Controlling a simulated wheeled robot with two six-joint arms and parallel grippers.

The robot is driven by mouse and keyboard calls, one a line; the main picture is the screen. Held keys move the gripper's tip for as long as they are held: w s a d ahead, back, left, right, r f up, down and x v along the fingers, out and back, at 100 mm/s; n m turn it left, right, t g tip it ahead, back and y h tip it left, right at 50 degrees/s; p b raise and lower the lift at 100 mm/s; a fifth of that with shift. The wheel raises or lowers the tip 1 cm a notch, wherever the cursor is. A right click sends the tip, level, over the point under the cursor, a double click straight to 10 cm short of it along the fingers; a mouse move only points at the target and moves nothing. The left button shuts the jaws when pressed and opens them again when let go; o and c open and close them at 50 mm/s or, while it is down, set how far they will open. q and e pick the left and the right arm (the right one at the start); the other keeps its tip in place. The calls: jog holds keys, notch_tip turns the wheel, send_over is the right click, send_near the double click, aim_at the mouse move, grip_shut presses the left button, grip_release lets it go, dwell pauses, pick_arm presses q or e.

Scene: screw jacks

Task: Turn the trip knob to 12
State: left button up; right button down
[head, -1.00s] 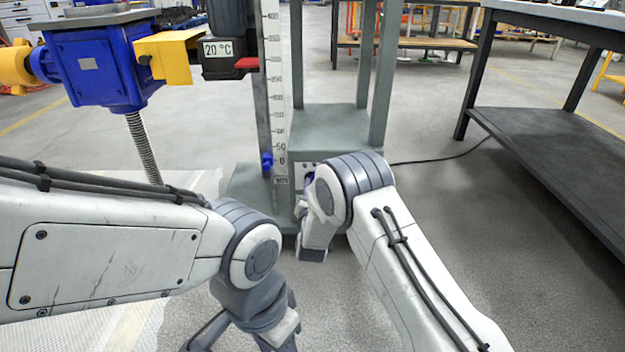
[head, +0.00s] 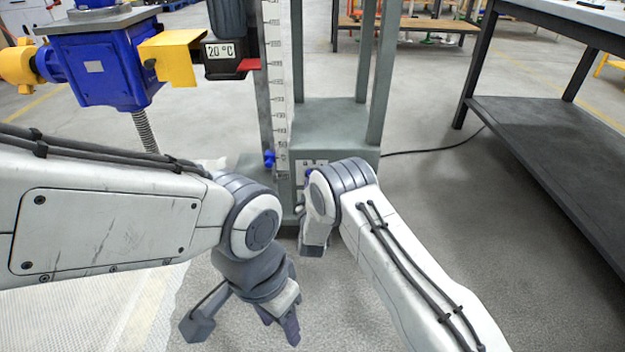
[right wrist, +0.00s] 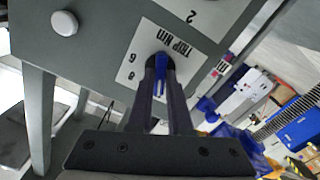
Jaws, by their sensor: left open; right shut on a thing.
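The trip knob (right wrist: 161,72) is a blue bar-shaped knob on a white dial plate (right wrist: 140,75) in the right wrist view. The plate carries the word TRIP and shows a 6 and an 8; its other marks are hidden by the fingers. My right gripper (right wrist: 160,68) is shut on the knob, one finger on each side. I cannot read the knob's setting. In the head view my right wrist largely hides the knob's panel (head: 318,164). My left gripper (head: 241,326) is open and empty above the floor, apart from the stand.
A blue screw jack (head: 98,70) with a yellow bracket stands at the left. A grey stand (head: 330,128) carries an upright scale (head: 275,70). A white round button (right wrist: 64,23) is near the dial. A dark table (head: 560,125) is at the right.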

jog(key=shift+f+n, duration=0.15)
jog(key=shift+n, duration=0.55)
jog(key=c, duration=0.8)
grip_release()
jog(key=shift+c, duration=0.2)
jog(key=s+p, duration=0.6)
jog(key=s, duration=0.4)
jog(key=shift+s, duration=0.3)
